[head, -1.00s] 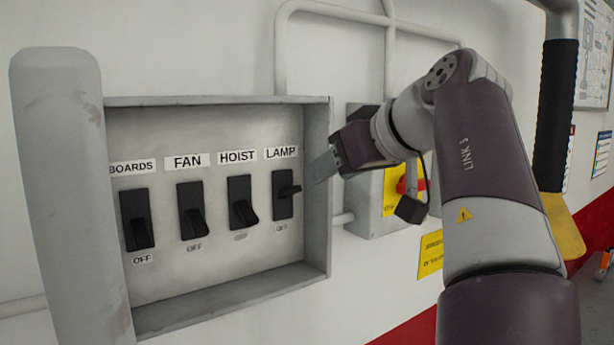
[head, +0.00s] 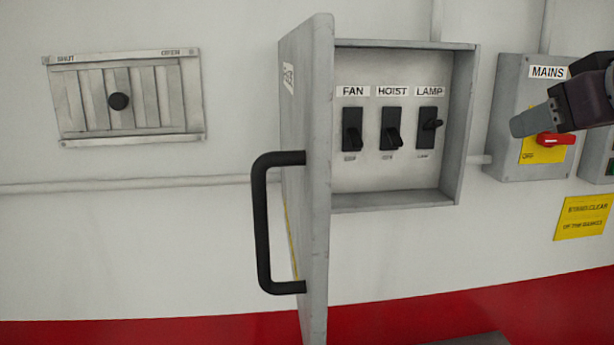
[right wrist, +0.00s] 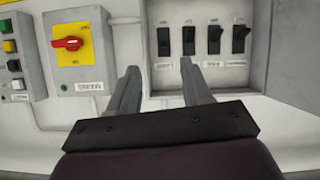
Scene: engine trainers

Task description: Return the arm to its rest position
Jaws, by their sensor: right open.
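My right gripper (head: 522,124) comes in from the right edge in the head view, in front of the MAINS box (head: 512,90). It holds nothing. In the right wrist view its two fingers (right wrist: 158,80) are spread apart, with the switch box and MAINS box beyond them. My left gripper is not in view. The LAMP switch (head: 431,124) has its lever up. The HOIST switch (head: 391,131) and FAN switch (head: 352,131) have their levers down. The BOARDS switch is hidden behind the open door in the head view.
The switch box door (head: 318,190) stands open toward me, with a black handle (head: 262,225). A red rotary handle (head: 555,139) sits on the MAINS box. A slatted vent (head: 85,100) is on the left wall. The wall between vent and door is clear.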

